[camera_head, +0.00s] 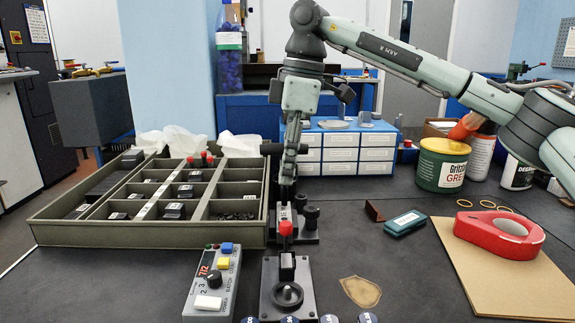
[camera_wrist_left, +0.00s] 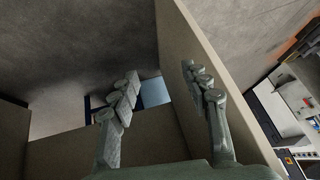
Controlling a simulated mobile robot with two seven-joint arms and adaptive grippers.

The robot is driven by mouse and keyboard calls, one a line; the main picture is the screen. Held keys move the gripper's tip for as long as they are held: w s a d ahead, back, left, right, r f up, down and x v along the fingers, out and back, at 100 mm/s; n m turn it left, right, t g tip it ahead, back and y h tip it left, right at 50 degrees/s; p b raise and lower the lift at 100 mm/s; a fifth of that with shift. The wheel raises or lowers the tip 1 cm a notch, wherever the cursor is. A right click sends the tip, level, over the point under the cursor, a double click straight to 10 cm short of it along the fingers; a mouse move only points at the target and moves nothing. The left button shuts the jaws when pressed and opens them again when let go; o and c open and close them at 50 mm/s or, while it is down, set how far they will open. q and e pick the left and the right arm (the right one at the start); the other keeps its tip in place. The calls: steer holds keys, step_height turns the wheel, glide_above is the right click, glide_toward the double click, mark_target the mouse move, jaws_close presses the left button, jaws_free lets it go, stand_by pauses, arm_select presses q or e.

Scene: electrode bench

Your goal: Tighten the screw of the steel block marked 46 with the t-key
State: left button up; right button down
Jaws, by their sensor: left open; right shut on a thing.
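My right gripper (camera_head: 288,160) points down over the middle of the bench, shut on a dark tool with a black crossbar (camera_head: 268,148), which looks like the t-key. The tool's dark shaft reaches down to a small steel block (camera_head: 284,212) in the rear black fixture (camera_head: 308,237). I cannot tell whether its tip sits in the screw, and the screw is hidden. The block's mark is too small to read. My left gripper (camera_wrist_left: 163,92) shows only in the left wrist view, open and empty, with its fingers apart.
A compartment tray (camera_head: 52,232) fills the left. Red tape (camera_head: 484,229) lies on a board at right. A beige panel (camera_wrist_left: 215,60) is near my left gripper.

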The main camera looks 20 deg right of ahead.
step_height(320, 180, down, 2)
steer(key=shift+f+b, duration=0.1)
steer(key=shift+b, duration=0.6)
arm_select(q)
steer(key=w+d+r+t+h, duration=0.2)
steer(key=w+d+r+t, duration=0.2)
steer(key=w+d+r, duration=0.1)
steer(key=shift+w+d+m, duration=0.4)
steer(key=shift+w+d, duration=0.2)
steer(key=shift+d, duration=0.05)
steer(key=shift+f+b, duration=0.45)
steer(key=shift+b, duration=0.15)
arm_select(e)
steer(key=shift+f, duration=0.85)
steer(key=c, duration=2.1)
jaws_free()
jaws_close()
arm_select(q)
steer(key=shift+r, duration=0.15)
arm_select(e)
steer(key=shift+r, duration=0.2)
